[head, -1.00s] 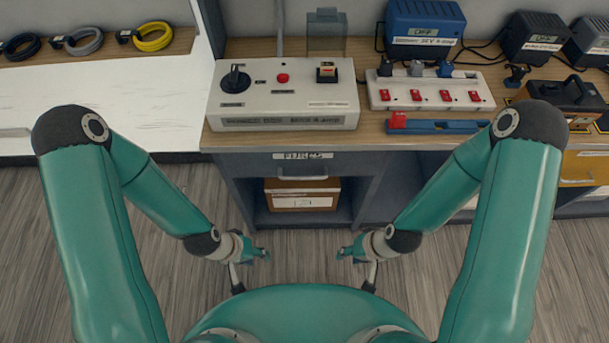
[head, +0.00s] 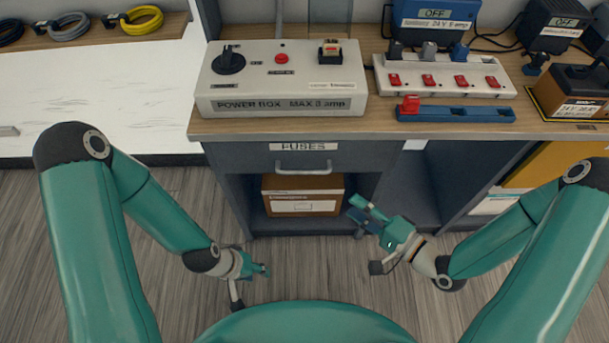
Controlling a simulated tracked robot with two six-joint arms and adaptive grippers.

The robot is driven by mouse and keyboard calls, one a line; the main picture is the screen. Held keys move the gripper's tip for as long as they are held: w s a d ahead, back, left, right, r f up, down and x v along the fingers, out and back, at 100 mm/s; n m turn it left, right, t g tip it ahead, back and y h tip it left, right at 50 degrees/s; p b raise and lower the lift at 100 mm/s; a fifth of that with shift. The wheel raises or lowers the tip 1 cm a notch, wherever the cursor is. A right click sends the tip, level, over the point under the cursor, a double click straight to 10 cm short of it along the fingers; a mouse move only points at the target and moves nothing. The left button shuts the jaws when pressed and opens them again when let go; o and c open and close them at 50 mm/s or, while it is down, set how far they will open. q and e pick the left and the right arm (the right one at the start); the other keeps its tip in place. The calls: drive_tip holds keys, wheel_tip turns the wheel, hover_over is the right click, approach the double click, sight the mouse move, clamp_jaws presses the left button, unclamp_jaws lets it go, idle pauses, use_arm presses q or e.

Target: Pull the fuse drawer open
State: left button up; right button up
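The fuse drawer (head: 340,159) is a grey front under the worktop, labelled FUSES, with a grey bar handle (head: 303,169). It looks shut, its face flush with the cabinet. My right gripper (head: 362,214) is open and empty, below and to the right of the handle and apart from it, in front of the open shelf. My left gripper (head: 262,270) is low at the left, over the floor and away from the drawer. Its fingers are small and seen edge-on, so I cannot tell if they are open.
A cardboard box (head: 303,193) sits on the shelf below the drawer. On the worktop (head: 375,130) stand a power box (head: 280,85), a white power strip (head: 445,78) and a blue rail (head: 458,114). A yellow panel (head: 545,166) is at the right. The floor before the cabinet is clear.

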sight(307, 171)
drive_tip(key=b+x, duration=0.4)
drive_tip(key=x, duration=1.2)
drive_tip(key=shift+a+b, duration=0.2)
drive_tip(key=shift+b, duration=0.2)
clamp_jaws()
drive_tip(key=shift+f, duration=0.1)
